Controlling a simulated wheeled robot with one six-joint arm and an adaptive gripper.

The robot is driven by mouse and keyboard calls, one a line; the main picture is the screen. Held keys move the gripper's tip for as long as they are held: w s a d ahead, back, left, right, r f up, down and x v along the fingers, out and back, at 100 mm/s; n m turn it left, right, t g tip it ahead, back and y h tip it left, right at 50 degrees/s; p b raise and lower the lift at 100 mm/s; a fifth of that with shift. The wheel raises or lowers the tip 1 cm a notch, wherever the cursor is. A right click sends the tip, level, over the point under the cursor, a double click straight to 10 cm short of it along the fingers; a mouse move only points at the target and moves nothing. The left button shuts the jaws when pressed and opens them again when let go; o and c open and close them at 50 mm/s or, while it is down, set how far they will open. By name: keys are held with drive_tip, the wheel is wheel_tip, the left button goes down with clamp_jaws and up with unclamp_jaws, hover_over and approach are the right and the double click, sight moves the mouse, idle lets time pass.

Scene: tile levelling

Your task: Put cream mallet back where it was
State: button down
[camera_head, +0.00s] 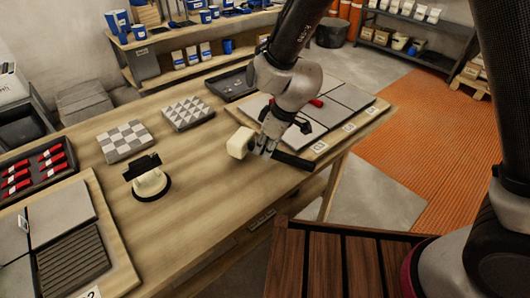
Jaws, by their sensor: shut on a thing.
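The cream mallet has a pale blocky head (240,143) and a black handle (294,161) that sticks out to the right. My gripper (268,149) is shut on the mallet between head and handle. The mallet is over the workbench (215,205) near its front right part. I cannot tell whether it touches the top or hangs just above it. The gripper hides the middle of the mallet.
A cream and black suction-cup-like tool (150,183) stands left on the bench. Behind it lie two patterned tiles (125,141) (188,113). A black tray (232,84) is at the back. Grey tiles (345,93) lie at right. Bare wood lies in the middle.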

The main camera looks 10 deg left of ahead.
sight(279, 152)
drive_tip(key=shift+f, duration=1.2)
drive_tip(key=shift+f, duration=0.1)
drive_tip(key=c, duration=1.3)
unclamp_jaws()
drive_tip(key=v, duration=1.2)
